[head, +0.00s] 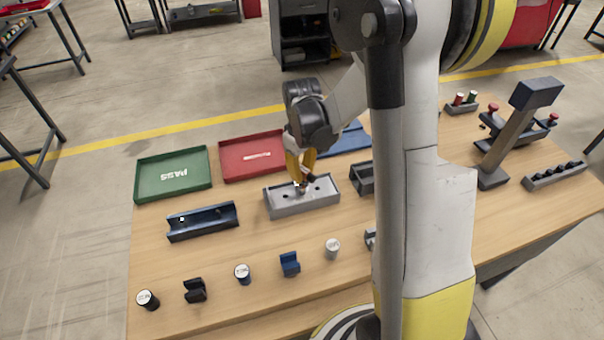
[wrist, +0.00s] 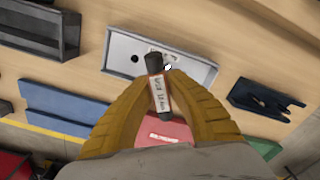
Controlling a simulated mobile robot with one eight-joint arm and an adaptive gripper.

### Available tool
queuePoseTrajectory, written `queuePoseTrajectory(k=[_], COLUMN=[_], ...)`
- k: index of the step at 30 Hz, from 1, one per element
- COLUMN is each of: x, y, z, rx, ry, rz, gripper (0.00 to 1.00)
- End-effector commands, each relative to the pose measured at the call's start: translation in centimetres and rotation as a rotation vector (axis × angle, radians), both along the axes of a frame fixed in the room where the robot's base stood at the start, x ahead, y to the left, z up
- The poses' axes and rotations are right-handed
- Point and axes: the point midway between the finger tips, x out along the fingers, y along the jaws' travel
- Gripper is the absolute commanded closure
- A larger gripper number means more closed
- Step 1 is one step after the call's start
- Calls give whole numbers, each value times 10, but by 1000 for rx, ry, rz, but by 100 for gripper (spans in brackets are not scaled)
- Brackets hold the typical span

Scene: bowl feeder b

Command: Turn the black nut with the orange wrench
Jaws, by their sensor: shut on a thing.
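My gripper (head: 302,180) has its yellow fingers pointing down over a grey block (head: 283,208) with dark holes in its top. In the wrist view the fingers are closed on a small dark cylinder (wrist: 158,96) with a white printed label and reddish bands. Its dark end points towards the grey block, which also shows in the wrist view (wrist: 195,68). I cannot tell whether the cylinder's tip is in a hole or just above the block. I cannot make out an orange wrench or a black nut for certain in either view.
A green tray (head: 150,188) and a red tray (head: 228,172) lie behind. A dark blue channel block (head: 203,233) is at left. Several small cylinders and clips, including a blue clip (head: 289,264), stand in front. A slanted dark stand (head: 493,178) is at right.

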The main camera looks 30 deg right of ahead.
Motion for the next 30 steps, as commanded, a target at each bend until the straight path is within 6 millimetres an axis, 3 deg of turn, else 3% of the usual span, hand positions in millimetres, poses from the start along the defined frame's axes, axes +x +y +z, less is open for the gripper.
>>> queuePoseTrajectory(k=[15,30], x=[1,2], y=[0,-3], z=[30,31], rx=[1,1], ry=[-2,-2], rz=[0,32], gripper=[100,100])
